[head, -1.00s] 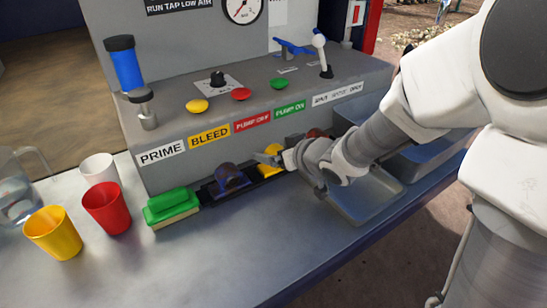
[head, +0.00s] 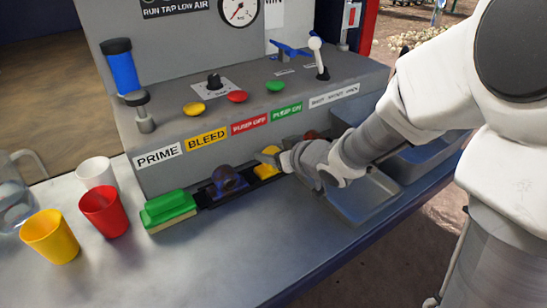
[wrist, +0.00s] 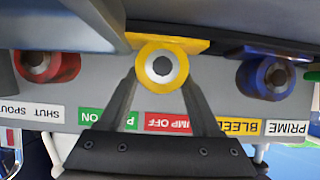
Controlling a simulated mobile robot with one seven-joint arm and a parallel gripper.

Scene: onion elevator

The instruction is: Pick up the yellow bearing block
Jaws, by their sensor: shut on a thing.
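The yellow bearing block (wrist: 176,45) has a round ring with a pale hub and a flat base. In the wrist view it sits between the two fingers of my gripper (wrist: 160,85), which are shut on it. In the head view the yellow block (head: 268,160) shows at the dark rack (head: 244,188), partly covered by my gripper (head: 275,158). I cannot tell whether its base is clear of the rack.
A blue bearing block (head: 226,181) and a red one (wrist: 48,66) stand on either side. A green brush (head: 168,209), red cup (head: 104,211), yellow cup (head: 50,236) and white cup (head: 97,173) are at left. Grey trays (head: 362,198) lie at right; the control panel (head: 230,150) is behind.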

